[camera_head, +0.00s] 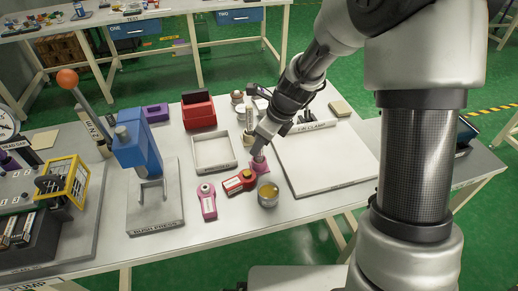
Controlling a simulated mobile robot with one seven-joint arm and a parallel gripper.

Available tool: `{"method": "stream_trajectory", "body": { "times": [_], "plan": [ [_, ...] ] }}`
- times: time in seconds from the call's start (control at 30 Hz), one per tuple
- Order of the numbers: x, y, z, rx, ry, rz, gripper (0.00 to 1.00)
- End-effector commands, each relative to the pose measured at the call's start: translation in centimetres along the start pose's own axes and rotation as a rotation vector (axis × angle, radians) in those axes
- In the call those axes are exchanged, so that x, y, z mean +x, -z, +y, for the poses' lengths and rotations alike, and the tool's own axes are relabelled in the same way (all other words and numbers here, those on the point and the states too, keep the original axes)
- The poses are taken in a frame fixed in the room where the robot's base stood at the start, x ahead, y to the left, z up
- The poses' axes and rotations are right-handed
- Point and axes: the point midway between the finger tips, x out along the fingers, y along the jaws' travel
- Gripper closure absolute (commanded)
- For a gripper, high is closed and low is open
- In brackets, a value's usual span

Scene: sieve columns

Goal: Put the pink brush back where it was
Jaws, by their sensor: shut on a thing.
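My gripper (260,150) reaches down from the upper right over the middle of the white table. It is shut on a small pink thing, which I take as the pink brush (259,160); the fingers hide part of it. The pink brush is upright, just above or on a flat pink piece (263,171); I cannot tell whether they touch. Another pink device (208,203) with a label lies further left.
A round jar (268,194) with yellow contents stands just in front of my gripper. A white tray (200,166), a red bin (199,125) and a blue press (135,150) stand to the left. A large pale board (330,160) lies to the right, mostly bare.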

Motion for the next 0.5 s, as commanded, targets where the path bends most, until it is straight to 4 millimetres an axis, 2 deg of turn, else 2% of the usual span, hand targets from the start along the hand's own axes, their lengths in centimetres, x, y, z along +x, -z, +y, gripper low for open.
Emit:
{"method": "stream_trajectory", "body": {
  "times": [0.03,0.4,0.43,0.5],
  "plan": [
    [0.74,0.28,0.04,0.0,-0.001,0.0,1.0],
    [1.08,0.38,0.03,-0.001,0.0,-0.001,1.0],
    [1.08,0.38,0.02,-0.001,0.0,-0.001,0.83],
    [1.01,0.35,0.02,-0.002,0.0,-0.001,0.71]
  ]
}}
